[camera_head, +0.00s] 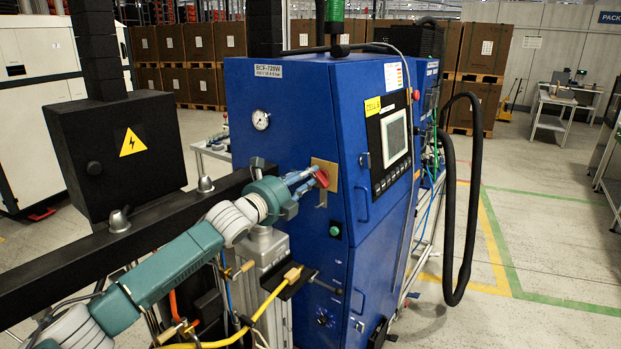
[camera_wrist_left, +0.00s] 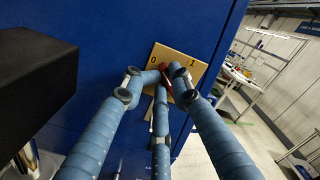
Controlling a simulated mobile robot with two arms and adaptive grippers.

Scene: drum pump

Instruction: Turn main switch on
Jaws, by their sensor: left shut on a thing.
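The main switch is a red knob (camera_head: 322,178) on a brass-coloured plate (camera_head: 331,165) on the side of the blue cabinet (camera_head: 290,120). In the left wrist view the plate (camera_wrist_left: 158,57) carries the marks 0 at the left and 1 at the right. My left gripper (camera_head: 316,177) is at the switch, its blue fingers closed around the red knob (camera_wrist_left: 167,80). In the left wrist view the fingers (camera_wrist_left: 165,76) hide most of the knob, so its exact angle is hard to tell. My right gripper is not in view.
A black beam (camera_head: 150,228) runs in front of the cabinet at the left, with a black electrical box (camera_head: 115,150) above it. A control panel (camera_head: 394,138) is on the cabinet's right face. A thick black hose (camera_head: 474,200) hangs at the right.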

